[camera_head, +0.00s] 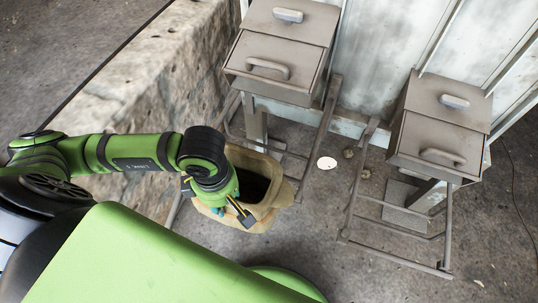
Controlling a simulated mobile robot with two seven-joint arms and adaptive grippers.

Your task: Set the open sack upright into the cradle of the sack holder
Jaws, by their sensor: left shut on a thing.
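The open sack (278,199) is tan with a dark open mouth facing up. My left gripper (246,219) is shut on the sack at its near left rim. The sack looks roughly upright, in front of the left sack holder (329,107), a grey metal frame with a box on top. The sack overlaps the lower bars of this frame in the picture. Its underside is hidden, so I cannot tell whether it rests in the cradle. My right gripper is not in view.
A second metal frame (395,258) with a box (437,128) stands at the right, its lower part empty. A rough stone block (150,75) is at the left.

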